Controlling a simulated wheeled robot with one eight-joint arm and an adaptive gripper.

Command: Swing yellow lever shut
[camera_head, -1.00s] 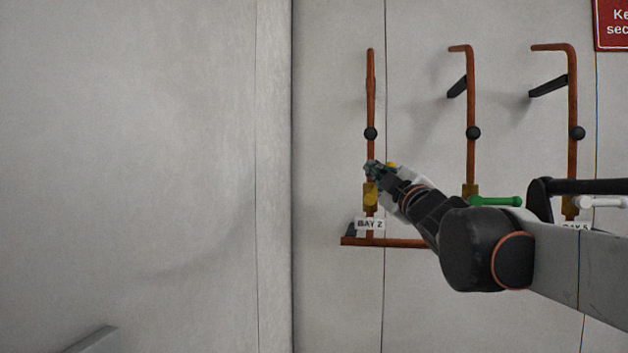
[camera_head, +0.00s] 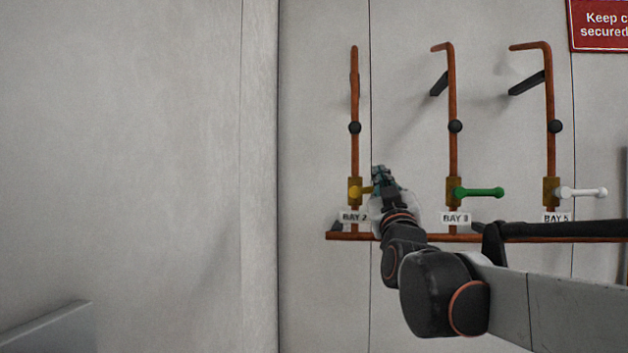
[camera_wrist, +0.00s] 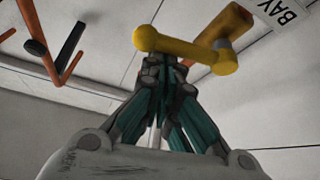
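The yellow lever (camera_head: 364,190) sits on the brass valve (camera_head: 355,183) of the left copper pipe, above the BAY 2 label. In the head view it points right, about level, and my gripper hides its outer end. In the wrist view the lever (camera_wrist: 190,49) crosses just past my fingertips, its rounded end at left. My gripper (camera_wrist: 167,66) has its fingers drawn together at the tips, close against the lever. The lever covers part of the tips, so exact contact is hidden. In the head view my gripper (camera_head: 380,172) is at the lever's outer end.
A green lever (camera_head: 480,192) at BAY 3 and a white lever (camera_head: 583,192) at BAY 5 point right on neighbouring pipes. A horizontal copper pipe (camera_head: 345,237) runs below. A red sign (camera_head: 600,25) hangs upper right. The wall at left is bare.

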